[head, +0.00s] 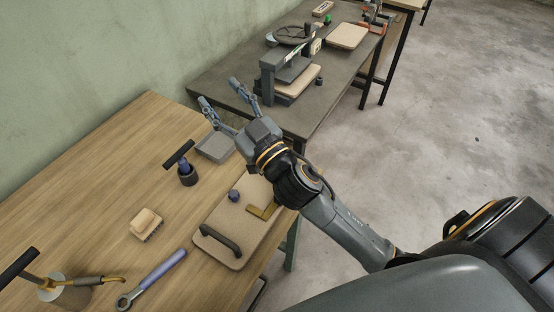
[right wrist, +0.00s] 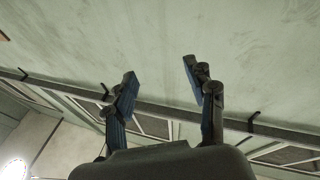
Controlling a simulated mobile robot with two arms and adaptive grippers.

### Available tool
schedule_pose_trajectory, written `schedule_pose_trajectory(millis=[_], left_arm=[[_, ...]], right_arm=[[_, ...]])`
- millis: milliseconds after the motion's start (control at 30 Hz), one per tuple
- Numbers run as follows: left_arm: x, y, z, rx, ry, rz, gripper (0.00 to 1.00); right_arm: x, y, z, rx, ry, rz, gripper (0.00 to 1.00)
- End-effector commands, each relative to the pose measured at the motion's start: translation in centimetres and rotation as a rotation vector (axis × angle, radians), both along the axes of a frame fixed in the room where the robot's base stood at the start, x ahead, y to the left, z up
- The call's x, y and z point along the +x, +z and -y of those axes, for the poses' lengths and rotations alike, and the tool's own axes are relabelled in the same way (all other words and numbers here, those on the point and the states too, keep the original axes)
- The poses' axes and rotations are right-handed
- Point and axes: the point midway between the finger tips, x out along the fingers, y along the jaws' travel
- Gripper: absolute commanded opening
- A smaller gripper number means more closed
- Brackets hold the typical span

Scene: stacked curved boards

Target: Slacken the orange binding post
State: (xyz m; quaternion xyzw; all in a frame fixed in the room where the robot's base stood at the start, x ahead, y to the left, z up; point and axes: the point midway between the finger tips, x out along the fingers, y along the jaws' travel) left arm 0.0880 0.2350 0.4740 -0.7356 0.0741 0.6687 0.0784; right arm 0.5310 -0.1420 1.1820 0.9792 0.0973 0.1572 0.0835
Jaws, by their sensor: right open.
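I cannot make out an orange binding post in either view. A tan board (head: 210,251) on the wooden bench carries a black bar handle (head: 220,240), a small dark blue knob (head: 234,195) and a brass-coloured angle piece (head: 262,211). My right arm covers the board's far right part. My right gripper (head: 220,91) is open and empty, raised above the far end of the bench and pointing toward the wall. In the right wrist view its two fingers (right wrist: 160,72) stand apart with only wall and ceiling beyond. My left gripper is not in view.
On the wooden bench (head: 95,170) are a grey block (head: 214,147), a dark T-handled tool (head: 186,170), a brush (head: 146,224), a blue-handled wrench (head: 152,279) and a pot with a brass torch (head: 66,292). A dark table (head: 222,87) behind holds a press (head: 284,75).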

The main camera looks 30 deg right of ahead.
Motion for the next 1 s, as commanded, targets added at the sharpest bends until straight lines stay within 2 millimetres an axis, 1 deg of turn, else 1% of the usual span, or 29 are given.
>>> schedule_pose_trajectory(millis=[33,67,100,167,200,267,300,333,367,400,467,500,567,600,667,700,767,800,900,1000], left_arm=[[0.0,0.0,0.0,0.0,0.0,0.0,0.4],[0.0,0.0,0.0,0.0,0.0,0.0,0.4],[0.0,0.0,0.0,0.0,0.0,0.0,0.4],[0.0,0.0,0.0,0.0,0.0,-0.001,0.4],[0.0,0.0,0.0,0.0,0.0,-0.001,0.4],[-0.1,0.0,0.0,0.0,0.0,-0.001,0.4],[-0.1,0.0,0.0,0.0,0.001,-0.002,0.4],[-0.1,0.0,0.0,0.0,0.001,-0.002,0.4],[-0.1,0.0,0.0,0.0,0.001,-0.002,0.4],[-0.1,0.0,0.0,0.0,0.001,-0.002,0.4],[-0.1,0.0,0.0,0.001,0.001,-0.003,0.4],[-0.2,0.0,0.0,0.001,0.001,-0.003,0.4],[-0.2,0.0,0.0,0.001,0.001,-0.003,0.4],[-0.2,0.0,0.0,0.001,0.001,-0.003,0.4],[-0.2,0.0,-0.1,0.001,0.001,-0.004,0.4],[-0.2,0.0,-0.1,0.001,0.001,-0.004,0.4],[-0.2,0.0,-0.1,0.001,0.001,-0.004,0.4],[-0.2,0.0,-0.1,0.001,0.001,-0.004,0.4],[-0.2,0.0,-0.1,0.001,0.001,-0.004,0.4],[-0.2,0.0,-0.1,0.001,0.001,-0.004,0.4]], right_arm=[[0.0,2.5,-2.2,-0.039,0.096,0.108,0.55],[-0.2,3.6,-3.6,-0.063,0.162,0.165,0.55],[-0.8,4.8,-5.6,-0.102,0.253,0.234,0.55],[-1.8,5.8,-8.4,-0.176,0.397,0.315,0.55],[-2.6,6.0,-10.2,-0.231,0.494,0.353,0.55],[-3.7,5.4,-12.6,-0.33,0.643,0.384,0.55],[-4.4,4.6,-13.8,-0.405,0.737,0.387,0.55],[-4.9,3.8,-14.6,-0.463,0.807,0.381,0.55],[-5.2,2.7,-15.2,-0.526,0.873,0.365,0.55],[-5.6,1.2,-15.6,-0.613,0.957,0.332,0.55],[-5.8,-1.5,-15.5,-0.749,1.068,0.252,0.55],[-5.7,-3.4,-15.0,-0.843,1.128,0.18,0.55],[-5.2,-6.1,-13.3,-0.985,1.198,0.046,0.55],[-4.8,-7.8,-11.6,-1.076,1.228,-0.061,0.55],[-3.8,-9.8,-8.6,-1.204,1.244,-0.239,0.55],[-3.2,-10.9,-6.2,-1.279,1.236,-0.366,0.55],[-2.4,-11.8,-2.5,-1.373,1.203,-0.553,0.55],[-1.9,-12.1,-0.1,-1.421,1.167,-0.674,0.55],[-1.2,-11.9,5.2,-1.499,1.065,-0.932,0.55],[-1.0,-11.2,8.7,-1.532,0.974,-1.108,0.55]])
